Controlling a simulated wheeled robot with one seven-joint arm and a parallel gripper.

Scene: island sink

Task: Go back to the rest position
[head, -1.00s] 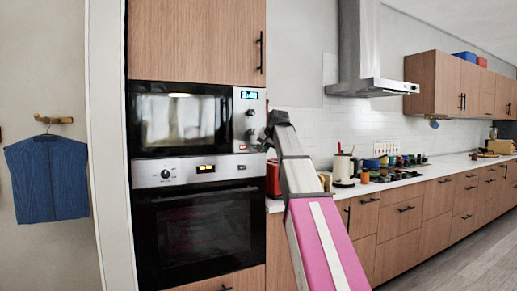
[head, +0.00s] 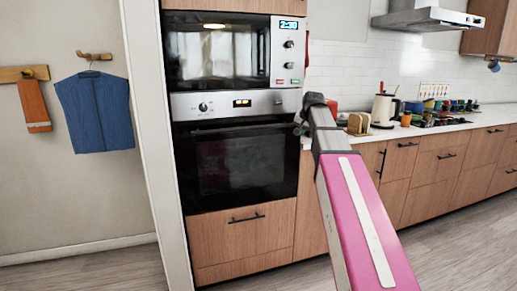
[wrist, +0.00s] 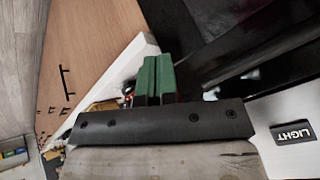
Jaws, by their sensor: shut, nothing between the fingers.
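My arm reaches forward in the head view, with its pink and white link at the lower right of centre. Its far end is a dark wrist at the right side of the oven (head: 240,160). My gripper itself is mostly hidden behind the wrist there. In the wrist view, my gripper (wrist: 155,80) shows as two green fingers pressed side by side with nothing between them. A panel with a "LIGHT" label (wrist: 293,134) is at the right of that view, beside the gripper.
The microwave (head: 222,52) sits above the oven. A blue garment (head: 97,113) hangs on the left wall. The floor (head: 465,240) at right is clear.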

